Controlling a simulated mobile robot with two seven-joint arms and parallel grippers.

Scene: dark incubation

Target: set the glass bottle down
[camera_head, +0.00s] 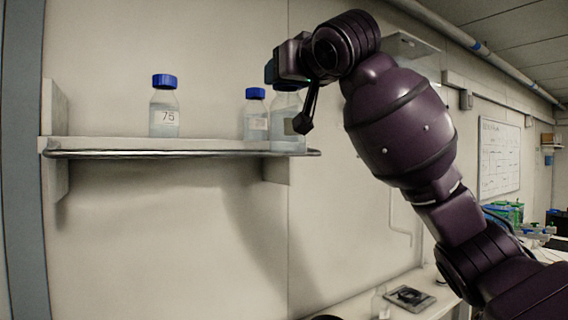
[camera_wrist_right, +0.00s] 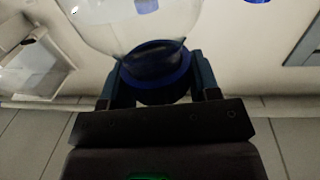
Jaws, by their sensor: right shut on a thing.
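A clear glass bottle (camera_head: 287,110) is at the right end of the wall shelf (camera_head: 100,144). My right gripper (camera_head: 292,82) is above it and hides its top. In the right wrist view, the fingers of my right gripper (camera_wrist_right: 162,78) are shut on either side of the bottle's blue cap (camera_wrist_right: 155,88), and the clear bottle body (camera_wrist_right: 110,28) extends beyond it. The bottle looks upright, with its base level with the shelf's front edge. I cannot tell whether the base touches the shelf. My left gripper is not in view.
A blue-capped bottle (camera_head: 256,115) stands close to the left of the held one. Another blue-capped bottle labelled 75 (camera_head: 164,107) stands farther left. The shelf between them is clear. A whiteboard (camera_head: 499,157) hangs at the right, and a bench below holds a dark device (camera_head: 409,297).

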